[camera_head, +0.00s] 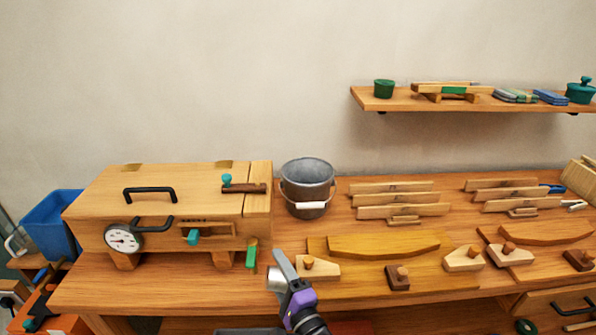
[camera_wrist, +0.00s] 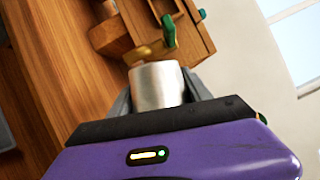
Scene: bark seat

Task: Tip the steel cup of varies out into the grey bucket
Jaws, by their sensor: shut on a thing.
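The grey bucket (camera_head: 308,186) stands upright on the workbench, right of the wooden box, with its wire handle hanging at the front. My gripper (camera_head: 282,272) is low in front of the bench's front edge, nearer than the bucket and a little left of it. It is shut on the steel cup (camera_head: 275,279), which is mostly hidden behind the finger in the head view. In the wrist view the steel cup (camera_wrist: 157,86) sits between the two fingers of my gripper (camera_wrist: 158,98). The inside of the cup is not visible.
A wooden box (camera_head: 160,205) with black handles and a dial fills the bench's left. Wooden boards and blocks with knobs (camera_head: 398,277) lie right of my gripper. Slotted racks (camera_head: 400,200) stand right of the bucket. A wall shelf (camera_head: 400,99) hangs above right.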

